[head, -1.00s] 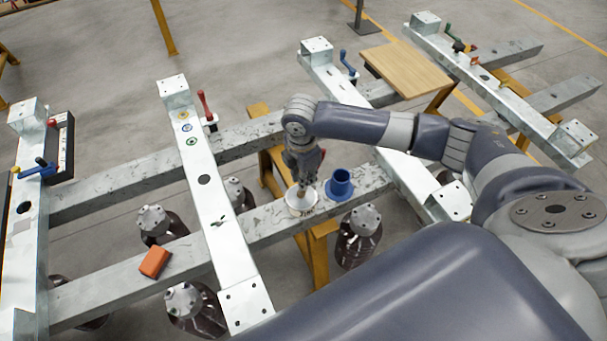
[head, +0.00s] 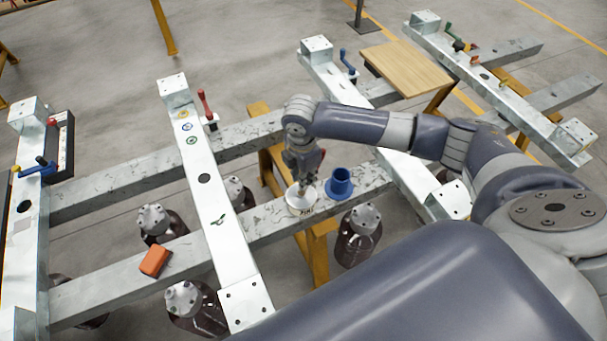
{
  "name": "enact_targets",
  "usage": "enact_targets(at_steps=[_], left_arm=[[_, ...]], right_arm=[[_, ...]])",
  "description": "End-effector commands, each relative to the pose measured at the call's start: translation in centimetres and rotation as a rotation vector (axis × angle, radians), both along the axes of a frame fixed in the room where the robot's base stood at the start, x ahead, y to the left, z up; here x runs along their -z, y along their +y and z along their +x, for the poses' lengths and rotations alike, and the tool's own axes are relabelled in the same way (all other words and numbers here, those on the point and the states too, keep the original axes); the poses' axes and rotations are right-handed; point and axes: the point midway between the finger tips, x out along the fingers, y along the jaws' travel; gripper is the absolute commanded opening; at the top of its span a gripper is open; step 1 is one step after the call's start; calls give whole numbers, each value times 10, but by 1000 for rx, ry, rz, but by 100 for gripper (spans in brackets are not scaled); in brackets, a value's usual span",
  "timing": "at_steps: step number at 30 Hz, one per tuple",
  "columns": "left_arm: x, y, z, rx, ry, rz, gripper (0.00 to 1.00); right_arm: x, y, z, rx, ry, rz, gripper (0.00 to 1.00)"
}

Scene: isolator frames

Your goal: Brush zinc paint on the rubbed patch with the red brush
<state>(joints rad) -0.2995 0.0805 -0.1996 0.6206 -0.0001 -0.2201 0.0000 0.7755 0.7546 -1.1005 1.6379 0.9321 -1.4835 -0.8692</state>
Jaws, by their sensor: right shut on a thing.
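My right gripper (head: 302,182) points down over a small white pot (head: 299,204) with dark lettering on its side, standing on the near grey rail. The gripper is shut on a thin thing whose lower end is at the pot's mouth. A bit of red shows beside the fingers, so it looks like the red brush, but the gripper mostly hides it. I cannot tell how deep its tip is in the pot. My left gripper is out of view.
A blue flanged cup (head: 339,184) stands just right of the pot. An orange-red block (head: 155,261) lies on the near rail at left. A red upright handle (head: 205,105) stands beside the cross beam (head: 235,262). A wooden board (head: 408,68) is at the back right.

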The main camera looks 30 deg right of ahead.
Motion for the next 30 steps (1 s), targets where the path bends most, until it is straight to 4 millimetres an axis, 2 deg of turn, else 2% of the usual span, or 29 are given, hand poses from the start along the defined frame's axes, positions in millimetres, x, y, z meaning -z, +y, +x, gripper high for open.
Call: enact_targets(at_steps=[30], left_arm=[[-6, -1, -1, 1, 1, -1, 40]], right_arm=[[1, 1, 0, -1, 1, 1, 0]])
